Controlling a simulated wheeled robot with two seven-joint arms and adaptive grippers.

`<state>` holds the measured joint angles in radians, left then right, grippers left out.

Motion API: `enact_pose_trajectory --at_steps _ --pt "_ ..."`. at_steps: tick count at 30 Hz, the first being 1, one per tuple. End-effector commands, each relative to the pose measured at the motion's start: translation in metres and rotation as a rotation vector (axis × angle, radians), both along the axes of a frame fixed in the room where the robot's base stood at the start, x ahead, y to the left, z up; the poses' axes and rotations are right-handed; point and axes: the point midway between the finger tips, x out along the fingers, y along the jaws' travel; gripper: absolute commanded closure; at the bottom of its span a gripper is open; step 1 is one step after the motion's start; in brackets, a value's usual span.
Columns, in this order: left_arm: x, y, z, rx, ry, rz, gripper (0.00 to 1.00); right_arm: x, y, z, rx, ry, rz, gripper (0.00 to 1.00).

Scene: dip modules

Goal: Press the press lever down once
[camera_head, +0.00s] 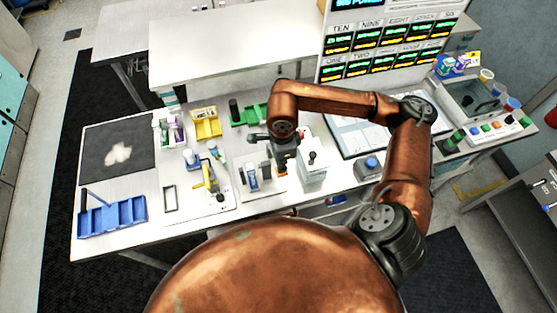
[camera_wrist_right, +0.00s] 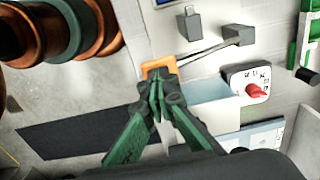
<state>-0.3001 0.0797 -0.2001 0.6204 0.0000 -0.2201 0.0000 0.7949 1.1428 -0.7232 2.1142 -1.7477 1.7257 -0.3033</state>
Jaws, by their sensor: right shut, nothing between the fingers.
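The press (camera_head: 251,177) stands on a pale base near the middle of the bench, with a blue part in it, partly hidden by my right arm. Its lever is a thin dark bar (camera_wrist_right: 205,51) running from a grey block to an orange grip (camera_wrist_right: 158,63). The orange grip also shows low beside the press in the head view (camera_head: 282,172). My right gripper (camera_wrist_right: 157,82) is shut and empty, its fingertips at the orange grip. In the head view the right gripper (camera_head: 285,163) points down there. I cannot tell whether the tips touch the grip. My left gripper is not in view.
A yellow-handled device (camera_head: 209,178) stands left. A blue tray (camera_head: 118,216), yellow bin (camera_head: 207,123) and green rack (camera_head: 250,115) lie around.

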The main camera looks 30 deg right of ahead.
Motion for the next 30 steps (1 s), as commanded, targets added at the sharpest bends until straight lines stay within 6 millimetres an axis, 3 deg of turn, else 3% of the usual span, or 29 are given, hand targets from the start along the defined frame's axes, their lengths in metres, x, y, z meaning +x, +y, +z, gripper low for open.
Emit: enact_pose_trajectory --at_steps 30 --pt "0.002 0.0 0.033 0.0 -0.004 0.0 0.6 0.0 0.0 0.079 0.0 -0.001 -0.001 1.0"
